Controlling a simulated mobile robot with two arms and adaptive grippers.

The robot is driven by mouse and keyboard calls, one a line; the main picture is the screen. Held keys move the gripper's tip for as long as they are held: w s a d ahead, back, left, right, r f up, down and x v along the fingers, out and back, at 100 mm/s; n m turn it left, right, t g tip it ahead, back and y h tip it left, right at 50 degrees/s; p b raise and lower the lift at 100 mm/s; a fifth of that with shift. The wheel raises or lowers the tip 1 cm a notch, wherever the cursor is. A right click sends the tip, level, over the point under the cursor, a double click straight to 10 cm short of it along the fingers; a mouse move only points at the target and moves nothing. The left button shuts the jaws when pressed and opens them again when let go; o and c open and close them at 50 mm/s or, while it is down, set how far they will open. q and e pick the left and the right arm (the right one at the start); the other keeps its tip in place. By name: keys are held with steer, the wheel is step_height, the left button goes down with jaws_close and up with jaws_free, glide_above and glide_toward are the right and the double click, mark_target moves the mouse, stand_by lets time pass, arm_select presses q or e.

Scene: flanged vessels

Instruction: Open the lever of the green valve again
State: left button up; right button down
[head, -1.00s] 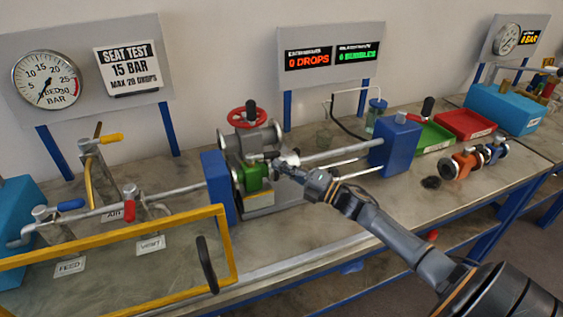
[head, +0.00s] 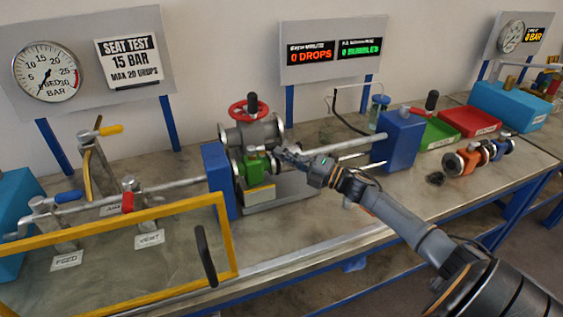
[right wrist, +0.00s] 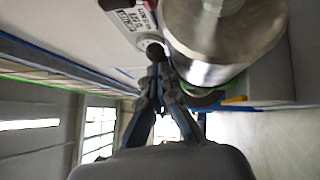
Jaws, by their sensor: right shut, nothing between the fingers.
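The green valve (head: 257,168) sits clamped between metal flanges beside the left blue block of the test bench. I cannot clearly make out its lever; a black upright grip (head: 251,103) shows above it, in front of the red handwheel. My right gripper (head: 282,152) is just right of the green valve, level with its upper part, fingers shut and empty. In the right wrist view the shut fingertips (right wrist: 158,55) are close to a dark round knob and a large metal cylinder (right wrist: 222,35). Contact cannot be told. My left gripper is not in view.
A yellow-framed guard (head: 225,240) with a black handle stands front left. Blue end blocks (head: 398,138) and rods flank the valve. Green (head: 440,132) and red (head: 470,121) trays and an orange valve (head: 465,161) lie right.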

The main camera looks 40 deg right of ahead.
steer(key=shift+w+d+r, duration=0.15)
steer(key=shift+d+r, duration=0.2)
steer(key=shift+r, duration=0.1)
steer(key=shift+f, duration=0.2)
steer(key=v, duration=0.8)
steer(key=shift+a+f, duration=0.25)
steer(key=shift+a, duration=0.05)
